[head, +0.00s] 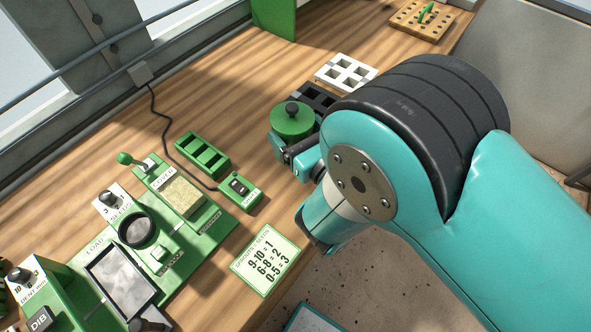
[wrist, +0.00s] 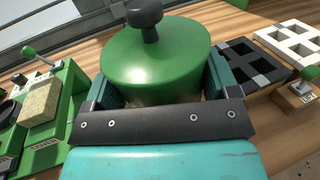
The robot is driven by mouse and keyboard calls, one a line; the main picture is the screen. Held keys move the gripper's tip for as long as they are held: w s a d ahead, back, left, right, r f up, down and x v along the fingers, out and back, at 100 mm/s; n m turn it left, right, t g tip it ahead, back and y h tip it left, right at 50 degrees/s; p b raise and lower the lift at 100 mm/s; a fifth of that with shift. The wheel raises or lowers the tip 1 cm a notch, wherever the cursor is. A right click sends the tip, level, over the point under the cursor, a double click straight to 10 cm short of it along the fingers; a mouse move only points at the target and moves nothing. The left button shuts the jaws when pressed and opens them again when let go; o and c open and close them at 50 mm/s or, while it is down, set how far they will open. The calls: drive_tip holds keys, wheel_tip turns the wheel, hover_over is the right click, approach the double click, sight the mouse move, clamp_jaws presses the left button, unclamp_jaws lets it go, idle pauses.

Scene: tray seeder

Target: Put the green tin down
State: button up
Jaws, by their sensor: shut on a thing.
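The green tin (head: 292,121) has a round green lid with a black knob on top. In the wrist view the tin (wrist: 155,62) fills the space between the two teal jaws of my gripper (wrist: 160,88), which is shut on it. The tin looks upright. In the head view my gripper (head: 291,152) is at the tin over the right part of the wooden bench, and my arm hides part of it. The tin's underside is hidden, so I cannot tell whether it touches the bench.
A black tray (head: 314,98) and a white tray (head: 346,72) lie just behind the tin. A green slotted holder (head: 202,155), a small switch box (head: 240,192) and a printed card (head: 265,261) lie nearer. The green seeder machine (head: 128,262) stands at left. Bare wood (head: 225,85) lies left of the tin.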

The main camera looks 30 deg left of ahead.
wheel_tip(320, 180, down, 10)
drive_tip(key=b, duration=0.8)
drive_tip(key=shift+f+b, duration=0.25)
drive_tip(key=shift+b, duration=0.1)
drive_tip(key=shift+f, duration=0.2)
drive_tip(key=o, duration=1)
